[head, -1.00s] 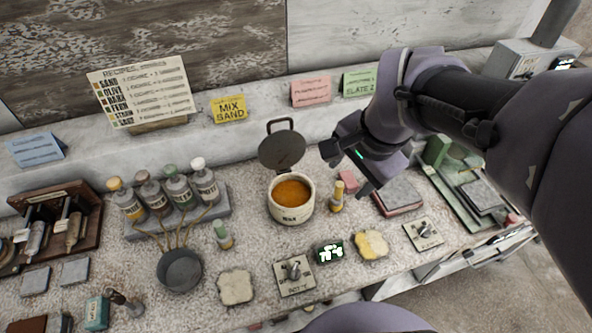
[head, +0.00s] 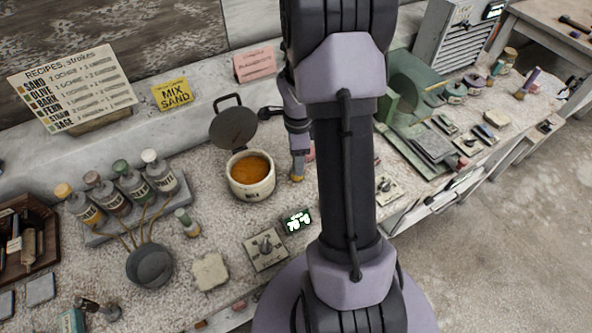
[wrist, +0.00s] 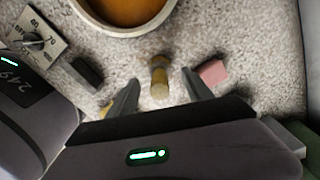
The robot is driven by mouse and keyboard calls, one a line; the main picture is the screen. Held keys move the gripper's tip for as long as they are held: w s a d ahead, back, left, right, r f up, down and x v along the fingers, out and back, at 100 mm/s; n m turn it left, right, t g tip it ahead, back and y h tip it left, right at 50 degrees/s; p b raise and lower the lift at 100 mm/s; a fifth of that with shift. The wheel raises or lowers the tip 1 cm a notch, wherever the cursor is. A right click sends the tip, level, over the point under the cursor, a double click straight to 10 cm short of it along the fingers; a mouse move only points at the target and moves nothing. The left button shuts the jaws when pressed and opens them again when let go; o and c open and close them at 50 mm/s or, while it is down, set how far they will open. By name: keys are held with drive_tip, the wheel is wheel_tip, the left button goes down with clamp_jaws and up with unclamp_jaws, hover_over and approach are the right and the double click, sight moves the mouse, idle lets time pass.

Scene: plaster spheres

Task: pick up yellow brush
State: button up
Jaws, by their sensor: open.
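The yellow brush (wrist: 159,78) stands on the speckled worktop in the wrist view, seen from above. It is between the two fingers of my open gripper (wrist: 160,84), with visible space on both sides. In the head view the yellow lower part of the brush (head: 297,178) shows just right of the pot, and my gripper (head: 298,157) is over it. My arm hides part of the gripper and the area to its right.
The pot (head: 253,186) of orange liquid stands left of the brush, its lid (head: 233,128) raised behind. A pink block (wrist: 212,73) lies close by the right finger. A dial box (head: 265,249) and a lit display (head: 298,221) lie in front.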

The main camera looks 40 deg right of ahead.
wheel_tip(320, 180, down, 5)
drive_tip(key=shift+r+b, duration=0.1)
drive_tip(key=shift+b, duration=0.85)
drive_tip(key=shift+c, duration=1.3)
clamp_jaws()
wheel_tip(320, 180, up, 10)
drive_tip(key=p, duration=0.3)
drive_tip(key=shift+r+p, duration=0.1)
drive_tip(key=shift+p, duration=0.25)
